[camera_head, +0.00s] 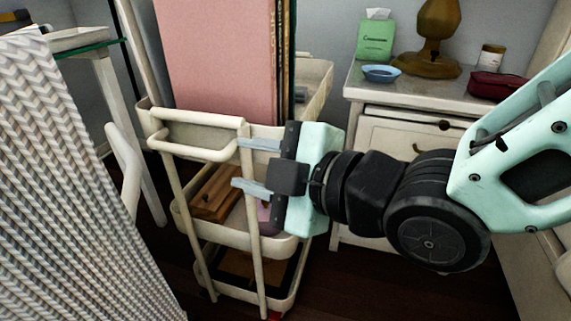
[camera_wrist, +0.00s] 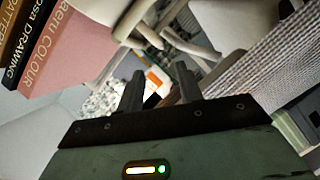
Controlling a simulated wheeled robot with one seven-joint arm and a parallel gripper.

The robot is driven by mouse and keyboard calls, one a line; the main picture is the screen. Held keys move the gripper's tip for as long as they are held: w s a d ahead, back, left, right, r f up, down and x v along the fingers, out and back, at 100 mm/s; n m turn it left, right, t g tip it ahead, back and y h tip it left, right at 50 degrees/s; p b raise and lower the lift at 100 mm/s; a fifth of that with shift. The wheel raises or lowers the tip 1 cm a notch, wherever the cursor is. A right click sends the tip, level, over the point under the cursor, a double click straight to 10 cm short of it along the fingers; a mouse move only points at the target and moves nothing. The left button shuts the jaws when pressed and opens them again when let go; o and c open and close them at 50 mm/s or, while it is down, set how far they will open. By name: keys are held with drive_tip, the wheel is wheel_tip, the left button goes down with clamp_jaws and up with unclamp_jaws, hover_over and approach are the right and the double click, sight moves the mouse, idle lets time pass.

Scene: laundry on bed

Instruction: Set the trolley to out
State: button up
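The trolley is a cream cart with stacked trays (camera_head: 270,236) and a looped handle (camera_head: 193,150) on its near side. Its handle also shows in the wrist view (camera_wrist: 190,45), just beyond the fingertips. My gripper (camera_head: 237,163) is at the handle's right end, beside the trolley's front right post. Its two grey fingers are apart, one above the other in the head view, and overlap the post there. In the wrist view my gripper (camera_wrist: 160,80) has nothing clearly between its fingers. I cannot tell whether a finger touches the trolley.
Tall books (camera_head: 215,60) stand in the trolley's top tray; a wooden item (camera_head: 215,192) lies in the middle one. A white nightstand (camera_head: 400,102) with a lamp (camera_head: 432,40) stands to the right. A knitted blanket (camera_head: 70,180) fills the left. Dark floor shows around the trolley.

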drive_tip(key=shift+b+v, duration=2.45)
drive_tip(key=shift+b, duration=0.5)
drive_tip(key=shift+f, duration=0.15)
drive_tip(key=shift+d, duration=0.1)
drive_tip(key=d+f+m+g+h+p, duration=0.3)
drive_tip(key=d+f+m+h+p, duration=0.3)
drive_tip(key=d+f+m+h, duration=0.25)
drive_tip(key=s+d+m+g+h+p, duration=0.4)
drive_tip(key=s+d+m+g, duration=0.1)
drive_tip(key=s+d+m, duration=0.25)
wheel_tip(320, 180, up, 37)
drive_tip(key=d+p, duration=0.1)
drive_tip(key=p, duration=3.6)
drive_tip(key=shift+w, duration=0.25)
